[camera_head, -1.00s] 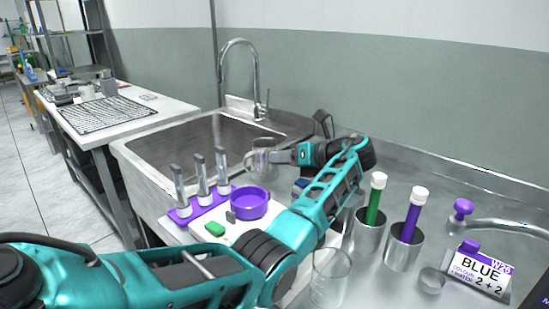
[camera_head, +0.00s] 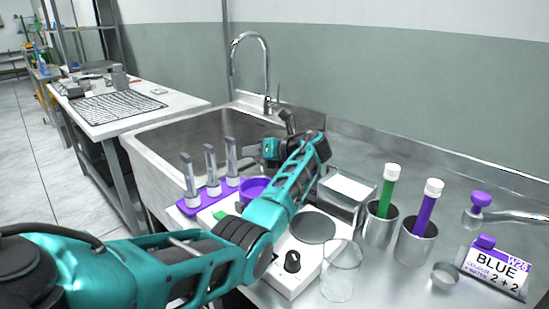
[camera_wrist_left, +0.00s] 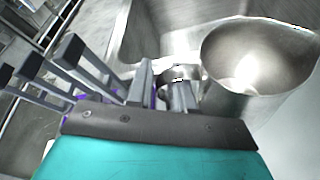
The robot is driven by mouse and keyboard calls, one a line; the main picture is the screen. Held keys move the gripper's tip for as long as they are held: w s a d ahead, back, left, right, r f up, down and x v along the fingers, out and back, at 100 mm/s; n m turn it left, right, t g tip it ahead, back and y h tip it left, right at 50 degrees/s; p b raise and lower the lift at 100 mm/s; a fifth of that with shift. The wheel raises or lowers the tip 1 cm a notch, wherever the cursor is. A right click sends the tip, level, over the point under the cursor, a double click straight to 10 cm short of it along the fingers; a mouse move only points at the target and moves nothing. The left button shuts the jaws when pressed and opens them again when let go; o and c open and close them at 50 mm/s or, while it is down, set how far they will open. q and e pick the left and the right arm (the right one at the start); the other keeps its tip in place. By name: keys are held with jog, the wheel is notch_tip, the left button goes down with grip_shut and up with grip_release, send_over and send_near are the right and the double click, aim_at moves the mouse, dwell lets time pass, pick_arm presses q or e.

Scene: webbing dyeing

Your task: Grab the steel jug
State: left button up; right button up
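The steel jug (camera_wrist_left: 250,62) stands large at the right of the left wrist view, its round mouth toward the top. In the head view I cannot make it out; my left arm covers that area. My left gripper (camera_head: 249,151) is at the near edge of the sink, beyond the purple dish. In the left wrist view its two fingers (camera_wrist_left: 163,92) are a little apart, just left of the jug. A curved handle-like part shows between and ahead of them; I cannot tell whether they touch it. My right gripper is not in view.
Several upright grey handles (camera_head: 209,168) in a purple holder stand close left of the gripper. The purple dish (camera_head: 256,187), a plate device (camera_head: 312,228), a clear beaker (camera_head: 340,270) and steel cups (camera_head: 415,240) lie nearer and right. The sink (camera_head: 175,140) is open behind.

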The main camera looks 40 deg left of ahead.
pick_arm(q)
jog(key=shift+c, duration=0.3)
grip_shut()
jog(key=shift+r, duration=0.1)
jog(key=shift+r, duration=0.1)
dwell(0.4)
